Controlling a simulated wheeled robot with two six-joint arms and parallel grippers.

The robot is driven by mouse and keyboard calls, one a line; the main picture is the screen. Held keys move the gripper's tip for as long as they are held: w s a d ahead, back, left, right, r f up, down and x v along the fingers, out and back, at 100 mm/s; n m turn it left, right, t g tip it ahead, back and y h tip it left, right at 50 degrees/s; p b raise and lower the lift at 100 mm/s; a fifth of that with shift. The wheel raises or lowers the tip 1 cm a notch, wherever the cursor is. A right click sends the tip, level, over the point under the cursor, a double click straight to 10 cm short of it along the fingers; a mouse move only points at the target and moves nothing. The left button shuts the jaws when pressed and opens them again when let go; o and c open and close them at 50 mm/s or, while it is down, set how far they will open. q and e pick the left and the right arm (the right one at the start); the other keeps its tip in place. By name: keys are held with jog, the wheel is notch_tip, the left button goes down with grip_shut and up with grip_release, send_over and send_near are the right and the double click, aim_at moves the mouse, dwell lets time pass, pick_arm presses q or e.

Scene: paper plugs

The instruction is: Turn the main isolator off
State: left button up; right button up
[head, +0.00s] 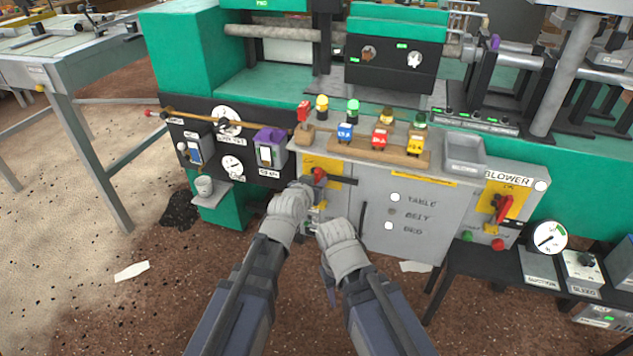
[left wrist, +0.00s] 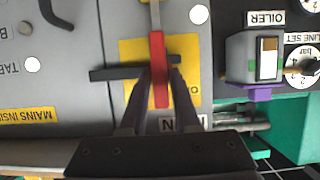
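The main isolator is a red handle (head: 319,174) on a yellow plate (head: 322,163) at the upper left of the grey cabinet. In the left wrist view, turned upside down, the red handle (left wrist: 158,70) lies lengthwise up and down the picture over its yellow plate (left wrist: 132,52). My left gripper (left wrist: 161,80) has one finger on each side of the handle; whether they press on it is not clear. In the head view my left gripper (head: 310,187) is at the handle, its tips partly hidden. My right gripper (head: 328,272) hangs low before the cabinet, its fingers mostly hidden.
A dark bar (left wrist: 115,73) crosses beside the isolator handle. The blower switch (head: 502,208) with another red handle is at the right. An oiler switch (head: 268,152) and a line set gauge (head: 232,165) are left. Coloured padlocks (head: 380,137) stand on a wooden rack above.

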pick_arm(q)
grip_shut()
dwell(1.0)
